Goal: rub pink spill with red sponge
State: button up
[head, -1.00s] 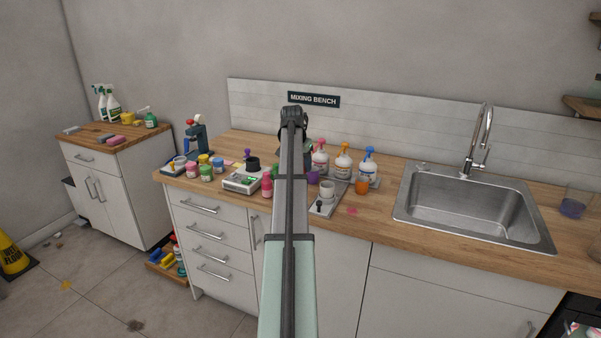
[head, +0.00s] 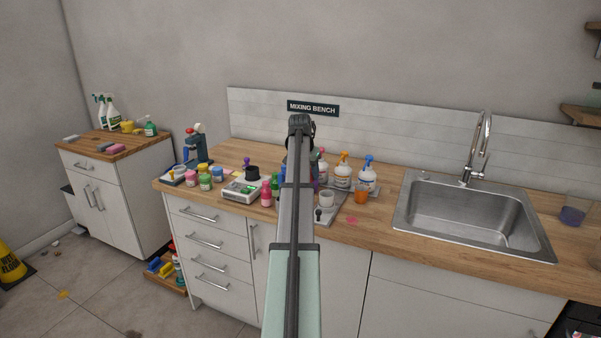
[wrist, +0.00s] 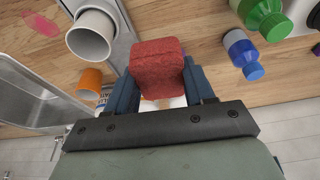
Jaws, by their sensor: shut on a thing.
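The red sponge (wrist: 157,67) is clasped between the two blue fingers of my gripper (wrist: 160,86) in the wrist view. It is held above the wooden counter. The pink spill (wrist: 40,24) is a flat blotch at the top left of the wrist view, apart from the sponge and to its side. In the head view the pink spill (head: 351,221) lies on the counter between the orange cup and the front edge. My arm hides the gripper and sponge there.
A white cup (wrist: 92,35) on a grey plate stands between sponge and spill in the wrist view. The orange cup (head: 361,193), spray bottles (head: 343,172) and sink (head: 475,212) are near. Bare counter (head: 375,228) lies right of the spill.

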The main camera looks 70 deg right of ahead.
jog(key=s+d+m, duration=0.1)
jog(key=s+d, duration=0.1)
jog(key=s, duration=0.9)
jog(key=m+g+y, duration=0.1)
jog(key=m+g, duration=0.1)
jog(key=m, duration=0.5)
send_over(356, 214)
notch_tip(356, 214, down, 2)
jog(key=shift+m, duration=0.3)
jog(key=shift+w+a+f, duration=0.1)
jog(key=shift+a+f, duration=0.05)
jog(key=shift+f, duration=1.1)
jog(key=shift+w+a+f, duration=0.15)
jog(key=shift+a+f, duration=0.05)
jog(key=shift+f, duration=1.05)
jog(key=shift+w+a+f, duration=0.1)
jog(key=shift+a+f, duration=0.05)
jog(key=shift+f, duration=1.1)
jog(key=shift+a+f, duration=0.15)
jog(key=shift+a, duration=0.1)
jog(key=shift+c, duration=0.3)
jog(key=shift+a+f, duration=0.2)
jog(key=shift+a, duration=1)
jog(key=shift+a+r, duration=0.1)
jog(key=shift+a, duration=2.15)
jog(key=shift+d, duration=3.75)
jog(key=shift+r, duration=4.05)
